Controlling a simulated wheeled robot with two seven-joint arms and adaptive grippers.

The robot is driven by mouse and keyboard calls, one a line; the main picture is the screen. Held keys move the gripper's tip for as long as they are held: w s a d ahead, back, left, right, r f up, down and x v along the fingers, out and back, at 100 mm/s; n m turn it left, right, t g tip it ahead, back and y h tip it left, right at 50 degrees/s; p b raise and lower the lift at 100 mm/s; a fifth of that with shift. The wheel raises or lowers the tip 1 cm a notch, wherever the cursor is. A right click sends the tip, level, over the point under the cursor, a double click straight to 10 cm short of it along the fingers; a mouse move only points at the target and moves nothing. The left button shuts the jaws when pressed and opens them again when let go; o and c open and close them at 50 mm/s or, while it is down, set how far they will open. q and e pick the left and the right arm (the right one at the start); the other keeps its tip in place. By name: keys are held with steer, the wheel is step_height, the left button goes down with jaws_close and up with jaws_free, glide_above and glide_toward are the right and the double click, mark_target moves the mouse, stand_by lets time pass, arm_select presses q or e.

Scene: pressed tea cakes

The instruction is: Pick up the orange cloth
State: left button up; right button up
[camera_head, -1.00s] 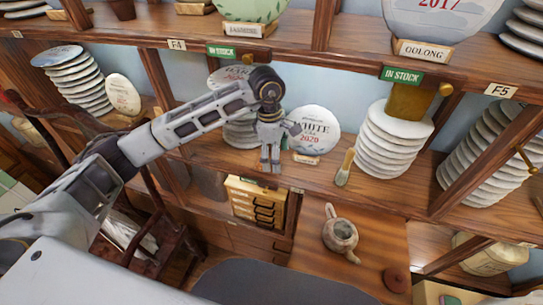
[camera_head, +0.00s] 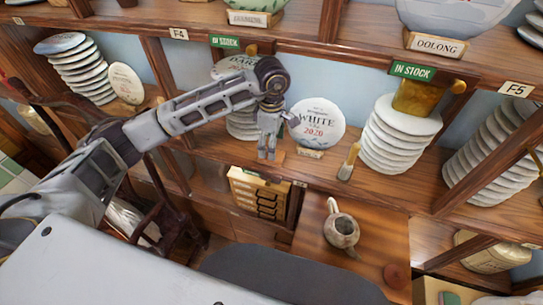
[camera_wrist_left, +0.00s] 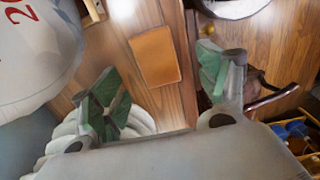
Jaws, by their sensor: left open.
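The orange cloth (camera_wrist_left: 155,56) shows in the left wrist view as a flat orange-brown square on the wooden shelf. It lies between and beyond the two green-padded fingers of my left gripper (camera_wrist_left: 162,88), which are apart with nothing between them. In the head view my left gripper (camera_head: 267,148) points down over the middle shelf, left of the round WHITE 2020 tea cake (camera_head: 317,124). There the cloth is mostly or wholly hidden by the gripper. The height of the fingertips above the cloth is hard to tell. My right gripper is not in view.
A stack of pale cakes (camera_head: 241,122) stands behind and left of the gripper. A brush (camera_head: 348,162) and a taller stack (camera_head: 397,137) topped with a mustard-coloured thing stand to the right. A small drawer box (camera_head: 259,192) and a teapot (camera_head: 341,230) are lower down. The upper shelf (camera_head: 315,57) overhangs.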

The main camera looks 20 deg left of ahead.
mark_target(280, 155)
arm_select(q)
steer(key=shift+f, duration=0.3)
steer(key=shift+w+f+p, duration=0.1)
steer(key=shift+f+p, duration=0.25)
steer(key=shift+f, duration=0.15)
step_height(280, 155, down, 2)
steer(key=shift+w+a+f+p, duration=0.15)
steer(key=shift+f+p, duration=0.1)
steer(key=shift+p, duration=0.25)
steer(key=shift+f, duration=0.65)
steer(key=c, duration=0.9)
